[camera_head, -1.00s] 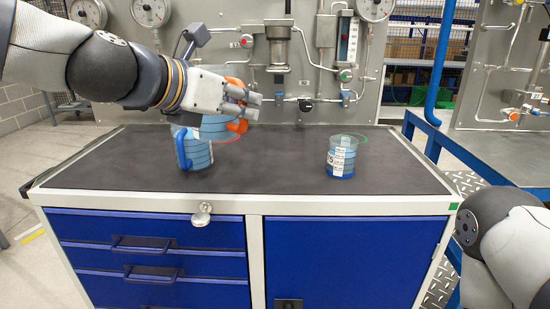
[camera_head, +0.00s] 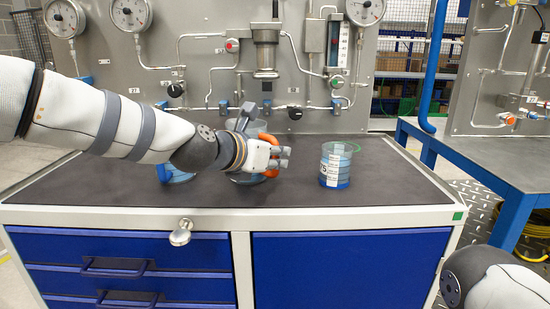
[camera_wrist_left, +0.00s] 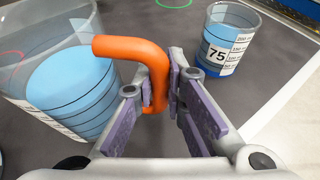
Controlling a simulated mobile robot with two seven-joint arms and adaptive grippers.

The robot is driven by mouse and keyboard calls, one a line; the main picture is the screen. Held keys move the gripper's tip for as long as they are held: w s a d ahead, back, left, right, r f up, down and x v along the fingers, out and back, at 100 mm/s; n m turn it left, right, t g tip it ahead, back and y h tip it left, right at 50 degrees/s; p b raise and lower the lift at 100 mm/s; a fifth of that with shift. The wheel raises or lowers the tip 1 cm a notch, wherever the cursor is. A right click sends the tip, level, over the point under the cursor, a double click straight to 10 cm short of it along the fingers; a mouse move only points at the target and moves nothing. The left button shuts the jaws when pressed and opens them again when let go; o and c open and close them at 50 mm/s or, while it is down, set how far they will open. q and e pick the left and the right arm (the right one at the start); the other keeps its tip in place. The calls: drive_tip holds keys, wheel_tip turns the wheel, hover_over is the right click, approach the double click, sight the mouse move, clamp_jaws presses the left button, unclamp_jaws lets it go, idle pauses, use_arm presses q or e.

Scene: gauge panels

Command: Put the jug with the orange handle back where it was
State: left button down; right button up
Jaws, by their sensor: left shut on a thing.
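The clear jug (camera_wrist_left: 70,85) with light blue liquid fills the left of the left wrist view. Its orange handle (camera_wrist_left: 150,62) lies between the fingers of my left gripper (camera_wrist_left: 168,98), which is shut on it. In the head view my left gripper (camera_head: 285,157) comes in from the left and covers most of this jug. The orange handle (camera_head: 269,139) shows above and below the fingers. The jug's base (camera_head: 248,180) shows under my wrist, at or just above the cabinet top; contact is unclear. My right gripper is out of view.
Another blue vessel (camera_head: 174,174) is partly behind my left arm. A gauge panel (camera_head: 205,70) stands behind.

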use_arm(q)
drive_tip(key=shift+r, duration=0.25)
drive_tip(key=shift+f, duration=0.2)
drive_tip(key=c, duration=1.6)
unclamp_jaws()
drive_tip(key=shift+f, duration=0.1)
drive_tip(key=shift+c, duration=0.2)
drive_tip(key=shift+s+a+r, duration=0.15)
drive_tip(key=shift+s+r, duration=0.1)
drive_tip(key=shift+r, duration=0.1)
drive_tip(key=p+v, duration=0.2)
drive_tip(key=v, duration=0.9)
drive_tip(key=shift+s, duration=0.25)
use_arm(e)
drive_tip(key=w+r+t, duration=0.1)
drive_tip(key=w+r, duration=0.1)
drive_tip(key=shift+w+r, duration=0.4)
